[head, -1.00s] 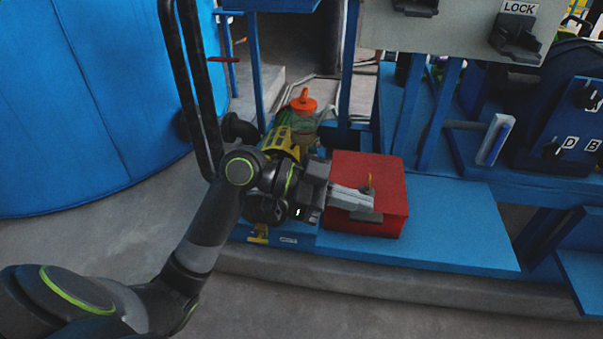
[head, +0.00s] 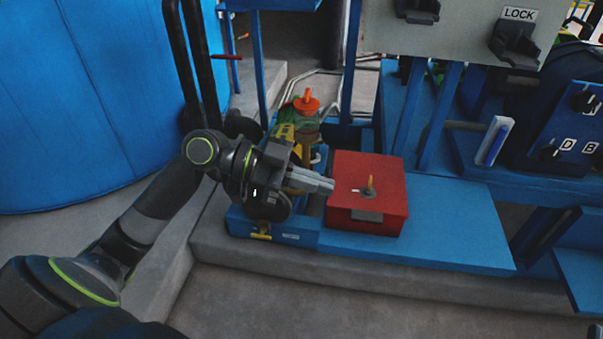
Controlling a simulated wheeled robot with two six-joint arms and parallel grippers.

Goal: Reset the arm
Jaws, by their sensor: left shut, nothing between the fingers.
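My left gripper (head: 328,184) is shut and empty. Its fingertips are at the left edge of the red box (head: 385,208), and I cannot tell whether they touch it. The red box has a small yellow lever (head: 370,183) on its top and a grey latch plate (head: 366,216) on its front. My left arm reaches in from the lower left. My right gripper does not show.
The red box sits on a blue platform (head: 455,235). Behind my gripper are an orange-capped jar (head: 306,102) and a yellow part (head: 285,132). A big blue tank (head: 80,110) fills the left. A grey panel labelled LOCK (head: 450,30) stands above. The front floor is clear.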

